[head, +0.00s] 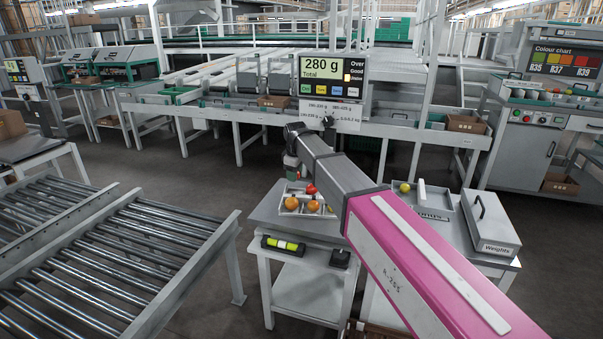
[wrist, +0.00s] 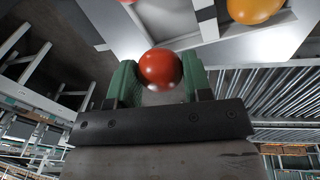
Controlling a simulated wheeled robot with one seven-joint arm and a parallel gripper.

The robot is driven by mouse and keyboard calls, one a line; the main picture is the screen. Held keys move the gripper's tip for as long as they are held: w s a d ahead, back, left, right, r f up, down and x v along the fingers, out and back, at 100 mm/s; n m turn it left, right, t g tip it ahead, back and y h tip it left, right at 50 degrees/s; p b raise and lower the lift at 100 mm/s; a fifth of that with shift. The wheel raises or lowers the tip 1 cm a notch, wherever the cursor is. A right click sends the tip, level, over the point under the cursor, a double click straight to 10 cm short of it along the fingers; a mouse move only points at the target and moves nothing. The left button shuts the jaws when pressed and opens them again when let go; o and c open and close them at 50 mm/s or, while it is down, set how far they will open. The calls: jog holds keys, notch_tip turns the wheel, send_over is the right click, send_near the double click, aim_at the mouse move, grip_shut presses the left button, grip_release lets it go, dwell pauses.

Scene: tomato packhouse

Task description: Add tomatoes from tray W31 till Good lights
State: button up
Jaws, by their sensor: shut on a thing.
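My gripper (wrist: 160,78) has green fingers, shut on a red tomato (wrist: 161,67). In the head view my gripper (head: 291,165) is above the back left of a pale divided tray (head: 283,210) on a small table. That tray holds an orange tomato (head: 291,203), another orange one (head: 313,206) and a red one (head: 311,189). In the wrist view an orange tomato (wrist: 254,9) lies in a compartment. I cannot read W31 on any tray. The display (head: 330,76) reads 280 g Total; the lowest lamp in the Over, Good column looks lit orange.
Right of my arm stand a tray with a yellow-green fruit (head: 405,187) and a grey Weights case (head: 487,222). A yellow-green level-like tool (head: 283,245) lies at the table's front. A roller conveyor (head: 150,245) stands left, with open floor between.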

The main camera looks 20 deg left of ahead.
jog(key=shift+f, duration=3.05)
jog(key=shift+f, duration=0.4)
jog(key=o, duration=0.8)
jog(key=shift+c, duration=0.2)
jog(key=c, duration=0.3)
jog(key=shift+r, duration=3.55)
